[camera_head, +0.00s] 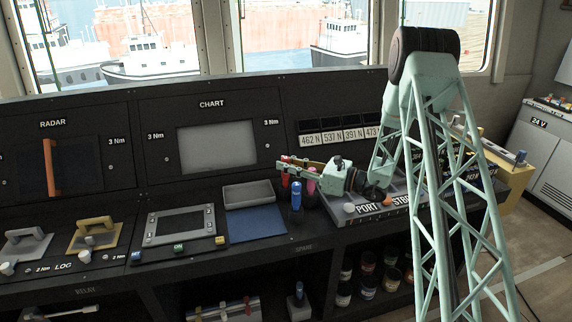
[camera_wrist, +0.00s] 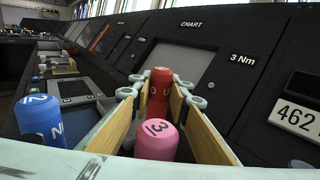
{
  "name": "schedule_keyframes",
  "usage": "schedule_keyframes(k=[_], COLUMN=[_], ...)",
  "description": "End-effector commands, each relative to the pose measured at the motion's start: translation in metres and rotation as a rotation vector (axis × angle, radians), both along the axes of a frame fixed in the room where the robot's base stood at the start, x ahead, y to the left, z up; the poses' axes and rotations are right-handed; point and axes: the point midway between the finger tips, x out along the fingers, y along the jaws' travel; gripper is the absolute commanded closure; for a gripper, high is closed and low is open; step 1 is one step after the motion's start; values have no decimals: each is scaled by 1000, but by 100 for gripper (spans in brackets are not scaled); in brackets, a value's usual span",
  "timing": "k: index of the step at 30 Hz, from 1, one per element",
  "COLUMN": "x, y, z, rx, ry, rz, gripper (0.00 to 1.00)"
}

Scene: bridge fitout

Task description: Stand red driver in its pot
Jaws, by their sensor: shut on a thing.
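My gripper (camera_head: 288,161) reaches left over the console, and its wooden-faced fingers (camera_wrist: 158,96) are shut on the red driver (camera_wrist: 160,88). The red driver's handle also shows in the head view (camera_head: 285,179), roughly upright below the fingertips. Its lower end is hidden, so I cannot tell whether it is inside a pot. A pink driver (camera_head: 312,181) stands close by; in the wrist view (camera_wrist: 157,142) it is nearer the palm, between the fingers. A blue driver (camera_head: 296,194) stands in a dark pot (camera_head: 297,215) in front; it also shows at left in the wrist view (camera_wrist: 40,118).
A grey tray (camera_head: 249,194) and a blue mat (camera_head: 256,222) lie left of the drivers. The sloped console panel with the CHART screen (camera_head: 216,147) rises behind. A grey PORT/STBD unit (camera_head: 345,210) lies to the right, under my arm. Several jars stand on the shelf below.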

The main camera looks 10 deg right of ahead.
Motion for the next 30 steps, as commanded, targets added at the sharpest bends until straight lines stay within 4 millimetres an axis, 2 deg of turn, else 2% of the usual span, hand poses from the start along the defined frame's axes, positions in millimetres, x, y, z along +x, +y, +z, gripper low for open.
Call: schedule_keyframes(k=[30], x=[0], y=[0], z=[-16], rx=[0], ry=[0], rz=[0], gripper=[98])
